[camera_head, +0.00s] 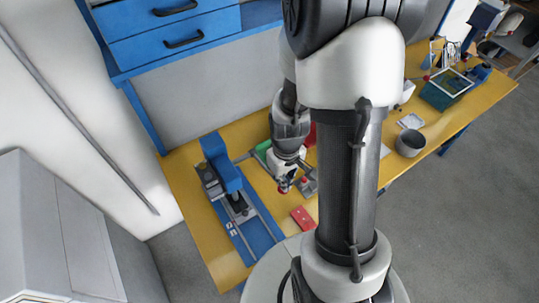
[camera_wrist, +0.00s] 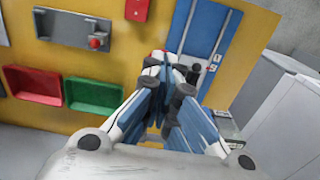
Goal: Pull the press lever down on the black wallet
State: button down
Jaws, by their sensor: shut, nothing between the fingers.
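The blue press (camera_head: 222,168) stands at the left end of the yellow table. Its blue base plate (camera_head: 262,243) carries grey rails and also shows in the wrist view (camera_wrist: 211,38). A dark shape (camera_head: 240,204) lies under the press head. I cannot tell whether it is the black wallet or part of the press. I cannot make out the press lever clearly. My gripper (camera_head: 284,187) is to the right of the press in the head view, above the table and apart from the press there. In the wrist view my gripper (camera_wrist: 168,62) has its fingers together and empty.
A grey fixture with a red knob (camera_wrist: 96,42), a red tray (camera_wrist: 33,83) and a green tray (camera_wrist: 94,95) are beside my gripper. A red flat piece (camera_head: 303,216) lies near the table's front edge. A grey pot (camera_head: 410,143) stands farther right.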

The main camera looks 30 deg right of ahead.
jog(key=shift+f, duration=0.1)
jog(key=shift+s+f+b, duration=0.15)
jog(key=shift+f+b, duration=0.4)
jog(key=shift+b, duration=0.05)
jog(key=shift+f, duration=0.15)
jog(key=w+r+p, duration=0.2)
jog(key=r+p, duration=0.3)
jog(key=r, duration=0.2)
jog(key=w+r+p, duration=0.3)
jog(key=r+p, duration=0.3)
jog(key=r, duration=0.1)
jog(key=shift+r, duration=0.35)
dwell(0.4)
jog(key=shift+w+a, duration=0.1)
